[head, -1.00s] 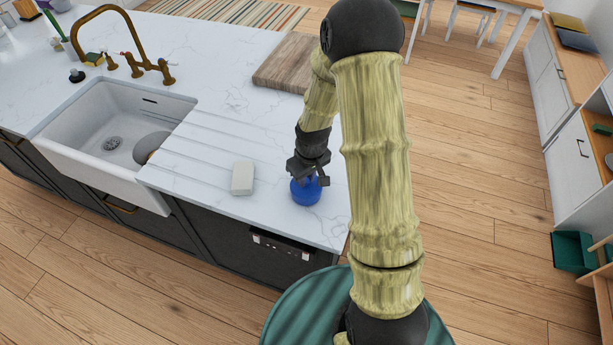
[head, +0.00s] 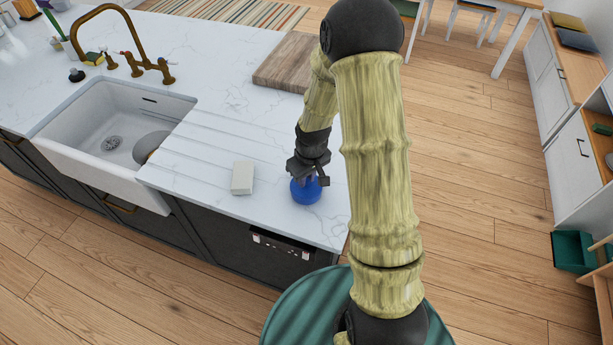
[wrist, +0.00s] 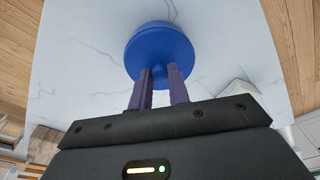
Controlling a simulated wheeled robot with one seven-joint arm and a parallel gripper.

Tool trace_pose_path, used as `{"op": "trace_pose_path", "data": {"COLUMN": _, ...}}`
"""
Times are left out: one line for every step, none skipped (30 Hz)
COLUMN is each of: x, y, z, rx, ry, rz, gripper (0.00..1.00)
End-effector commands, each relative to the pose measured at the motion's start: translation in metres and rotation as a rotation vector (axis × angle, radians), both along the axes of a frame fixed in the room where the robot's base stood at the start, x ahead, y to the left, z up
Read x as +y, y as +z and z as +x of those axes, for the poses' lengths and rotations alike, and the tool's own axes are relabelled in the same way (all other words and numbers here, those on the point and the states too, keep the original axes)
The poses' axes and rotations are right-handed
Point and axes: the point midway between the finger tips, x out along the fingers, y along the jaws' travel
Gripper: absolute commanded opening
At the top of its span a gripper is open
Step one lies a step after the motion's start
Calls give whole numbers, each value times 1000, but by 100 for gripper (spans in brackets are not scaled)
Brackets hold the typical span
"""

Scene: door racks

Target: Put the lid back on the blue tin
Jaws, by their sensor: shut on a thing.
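The blue tin (head: 306,194) stands on the white marble counter near its right front corner. My gripper (head: 310,178) is directly above it, pointing down. In the wrist view, the round blue lid (wrist: 160,48) has a small knob in its middle. The two fingers of my gripper (wrist: 160,75) are closed on that knob. The lid is over the tin and the two look like one blue body. I cannot tell whether the lid sits fully down, as the gripper hides part of the top.
A pale block (head: 242,177) lies on the counter (head: 205,205) left of the tin. A wooden board (head: 286,62) lies farther back. A white sink (head: 105,125) with a brass tap (head: 105,35) is at the left. The counter's front edge is close to the tin.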

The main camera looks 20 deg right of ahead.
Motion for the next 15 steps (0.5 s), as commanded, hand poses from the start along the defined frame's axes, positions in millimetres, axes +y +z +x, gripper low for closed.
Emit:
{"op": "trace_pose_path", "data": {"x": 0, "y": 0, "z": 0, "rx": 0, "ry": 0, "rz": 0, "gripper": 0}}
{"op": "trace_pose_path", "data": {"x": 0, "y": 0, "z": 0, "rx": 0, "ry": 0, "rz": 0, "gripper": 0}}
{"op": "trace_pose_path", "data": {"x": 0, "y": 0, "z": 0, "rx": 0, "ry": 0, "rz": 0, "gripper": 0}}
{"op": "trace_pose_path", "data": {"x": 0, "y": 0, "z": 0, "rx": 0, "ry": 0, "rz": 0, "gripper": 0}}
{"op": "trace_pose_path", "data": {"x": 0, "y": 0, "z": 0, "rx": 0, "ry": 0, "rz": 0, "gripper": 0}}
{"op": "trace_pose_path", "data": {"x": 0, "y": 0, "z": 0, "rx": 0, "ry": 0, "rz": 0, "gripper": 0}}
{"op": "trace_pose_path", "data": {"x": 0, "y": 0, "z": 0, "rx": 0, "ry": 0, "rz": 0, "gripper": 0}}
{"op": "trace_pose_path", "data": {"x": 0, "y": 0, "z": 0, "rx": 0, "ry": 0, "rz": 0, "gripper": 0}}
{"op": "trace_pose_path", "data": {"x": 0, "y": 0, "z": 0, "rx": 0, "ry": 0, "rz": 0, "gripper": 0}}
{"op": "trace_pose_path", "data": {"x": 0, "y": 0, "z": 0, "rx": 0, "ry": 0, "rz": 0, "gripper": 0}}
{"op": "trace_pose_path", "data": {"x": 0, "y": 0, "z": 0, "rx": 0, "ry": 0, "rz": 0, "gripper": 0}}
{"op": "trace_pose_path", "data": {"x": 0, "y": 0, "z": 0, "rx": 0, "ry": 0, "rz": 0, "gripper": 0}}
{"op": "trace_pose_path", "data": {"x": 0, "y": 0, "z": 0, "rx": 0, "ry": 0, "rz": 0, "gripper": 0}}
{"op": "trace_pose_path", "data": {"x": 0, "y": 0, "z": 0, "rx": 0, "ry": 0, "rz": 0, "gripper": 20}}
{"op": "trace_pose_path", "data": {"x": 0, "y": 0, "z": 0, "rx": 0, "ry": 0, "rz": 0, "gripper": 28}}
